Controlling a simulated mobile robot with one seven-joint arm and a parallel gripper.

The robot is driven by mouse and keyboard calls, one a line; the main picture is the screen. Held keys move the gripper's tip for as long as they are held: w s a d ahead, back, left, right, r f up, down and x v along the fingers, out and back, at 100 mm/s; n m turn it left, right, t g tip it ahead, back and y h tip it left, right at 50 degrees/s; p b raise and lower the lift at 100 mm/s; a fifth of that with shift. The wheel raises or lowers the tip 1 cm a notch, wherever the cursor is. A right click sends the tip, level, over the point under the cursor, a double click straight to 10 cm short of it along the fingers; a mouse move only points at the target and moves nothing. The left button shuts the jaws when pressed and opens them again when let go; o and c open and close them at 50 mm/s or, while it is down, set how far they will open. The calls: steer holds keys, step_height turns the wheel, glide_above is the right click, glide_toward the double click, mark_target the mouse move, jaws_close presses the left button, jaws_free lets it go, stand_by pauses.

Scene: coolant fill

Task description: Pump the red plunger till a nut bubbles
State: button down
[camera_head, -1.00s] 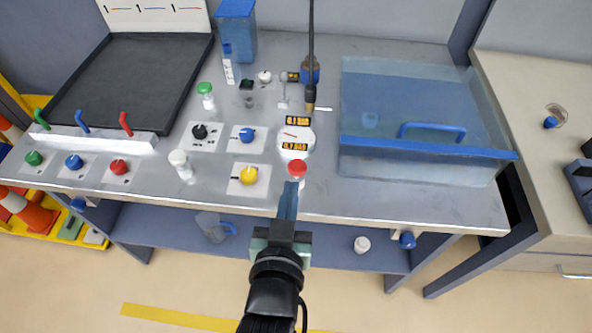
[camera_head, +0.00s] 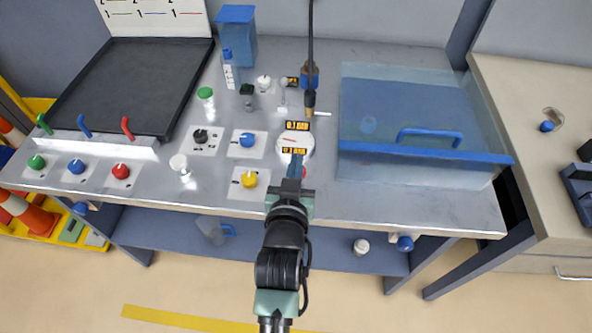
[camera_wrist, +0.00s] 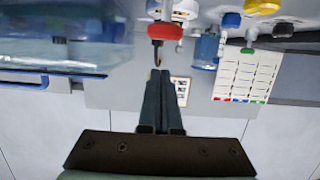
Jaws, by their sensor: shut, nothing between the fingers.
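The red plunger (camera_head: 304,172) stands near the bench's front edge, mostly hidden by my gripper in the head view. Its red cap (camera_wrist: 165,31) shows in the wrist view beyond the fingertips; I cannot tell whether they touch it. My gripper (camera_head: 297,156) is shut and empty, its fingers reaching over the plunger towards the round gauge (camera_head: 304,142). In the wrist view my gripper's fingers (camera_wrist: 160,74) lie together. The clear blue tank (camera_head: 410,100) holds a small pale blue round shape (camera_head: 368,125). No nut or bubbles can be made out.
Blue (camera_head: 246,139), black (camera_head: 201,137) and yellow (camera_head: 249,179) knobs sit left of the gauge. A dark hose (camera_head: 310,60) hangs behind it. A white-capped post (camera_head: 178,162) and a green-capped one (camera_head: 205,93) stand left. The tank's blue handle (camera_head: 430,132) faces the front.

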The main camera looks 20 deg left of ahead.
steer(key=shift+s+f, duration=0.1)
steer(key=shift+f, duration=1.3)
steer(key=shift+f, duration=0.1)
step_height(320, 180, down, 3)
steer(key=shift+r+b, duration=0.1)
steer(key=shift+b, duration=1.1)
step_height(320, 180, up, 5)
steer(key=p, duration=0.4)
steer(key=b+v, duration=0.1)
steer(key=v, duration=0.8)
steer(key=shift+s+b, duration=0.3)
steer(key=shift+s, duration=0.15)
steer(key=shift+d, duration=0.15)
steer(key=shift+d, duration=0.1)
